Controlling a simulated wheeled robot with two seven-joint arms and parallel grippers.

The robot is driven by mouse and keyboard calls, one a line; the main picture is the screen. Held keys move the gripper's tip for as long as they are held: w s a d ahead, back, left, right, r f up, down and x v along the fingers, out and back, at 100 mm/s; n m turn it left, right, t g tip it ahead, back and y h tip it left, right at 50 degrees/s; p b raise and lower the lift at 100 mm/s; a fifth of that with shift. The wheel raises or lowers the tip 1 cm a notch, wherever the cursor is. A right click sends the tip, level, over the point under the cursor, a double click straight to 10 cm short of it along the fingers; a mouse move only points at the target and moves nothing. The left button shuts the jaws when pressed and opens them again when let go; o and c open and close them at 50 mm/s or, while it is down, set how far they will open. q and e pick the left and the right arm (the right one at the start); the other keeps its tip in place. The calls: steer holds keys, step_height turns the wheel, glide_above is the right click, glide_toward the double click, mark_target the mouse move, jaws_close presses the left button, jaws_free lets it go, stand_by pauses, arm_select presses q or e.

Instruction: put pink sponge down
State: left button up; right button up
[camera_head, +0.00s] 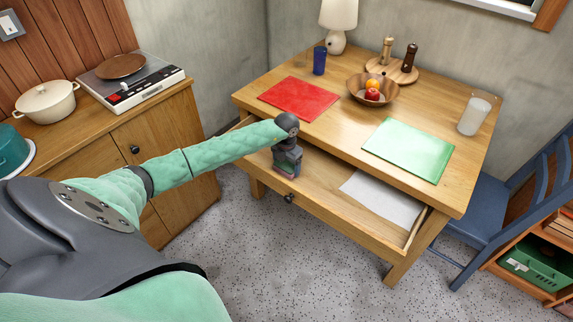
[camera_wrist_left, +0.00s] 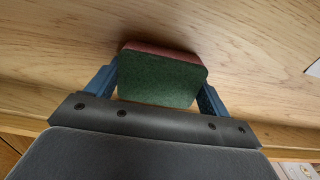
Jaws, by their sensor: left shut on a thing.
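The pink sponge (camera_wrist_left: 158,78) has a dark green scouring side, which faces the wrist camera, and a pink side along its far edge. My left gripper (camera_head: 287,168) is shut on it, with one blue finger on each side. In the head view the gripper points down into the open drawer (camera_head: 318,194) of the wooden table, with the sponge (camera_head: 287,172) at its tip. The sponge is close to the drawer's wooden floor; I cannot tell whether it touches. My right gripper is not in view.
A white paper (camera_head: 382,198) lies in the drawer's right part. On the tabletop are a red mat (camera_head: 298,98), a green mat (camera_head: 408,150), a fruit bowl (camera_head: 353,91), a blue cup (camera_head: 319,61) and a glass of milk (camera_head: 474,115). A blue chair (camera_head: 490,215) stands at right.

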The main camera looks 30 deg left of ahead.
arm_select(q)
steer(key=shift+f, duration=0.15)
steer(key=o, duration=0.9)
